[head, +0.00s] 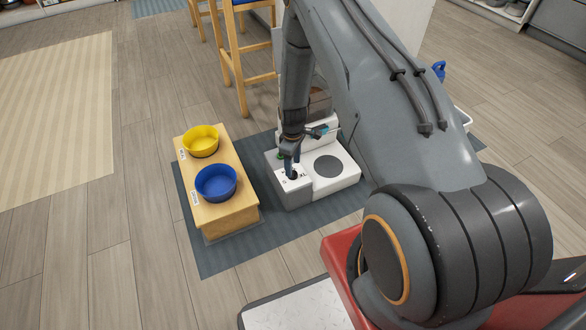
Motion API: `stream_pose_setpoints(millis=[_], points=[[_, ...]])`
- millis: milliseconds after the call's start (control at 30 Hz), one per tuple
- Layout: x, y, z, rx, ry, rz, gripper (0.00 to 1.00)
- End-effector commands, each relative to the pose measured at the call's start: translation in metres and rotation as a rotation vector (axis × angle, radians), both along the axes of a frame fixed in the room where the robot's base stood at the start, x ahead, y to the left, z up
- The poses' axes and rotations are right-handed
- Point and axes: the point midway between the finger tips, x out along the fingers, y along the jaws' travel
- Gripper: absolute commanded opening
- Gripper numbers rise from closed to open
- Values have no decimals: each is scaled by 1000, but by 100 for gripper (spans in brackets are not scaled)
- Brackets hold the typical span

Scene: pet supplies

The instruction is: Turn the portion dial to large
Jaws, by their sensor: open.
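A white feeder unit (335,184) with a round dark grey pad (328,166) stands on the blue-grey mat. The portion dial (292,174) is a small dark knob on the raised left part of its top, with small markings around it. My gripper (291,168) points down right at the dial, its fingers open. The fingers partly cover the dial, so its pointer and the setting cannot be read. Whether the fingers touch the dial cannot be told.
A wooden stand (228,212) left of the feeder holds a yellow bowl (201,141) and a blue bowl (216,183). A wooden stool (240,60) stands behind. The blue-grey mat (225,262) lies under both. The wooden floor at left is clear.

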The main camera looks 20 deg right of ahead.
Motion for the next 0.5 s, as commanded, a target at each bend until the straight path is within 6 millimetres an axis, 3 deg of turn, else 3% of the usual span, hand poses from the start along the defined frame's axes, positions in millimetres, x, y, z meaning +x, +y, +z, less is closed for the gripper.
stream_pose_setpoints(millis=[200, 500], points=[[0, 0, 31, 0, 0, 0, 50], [-1, 0, 37, 0, 1, 0, 50]])
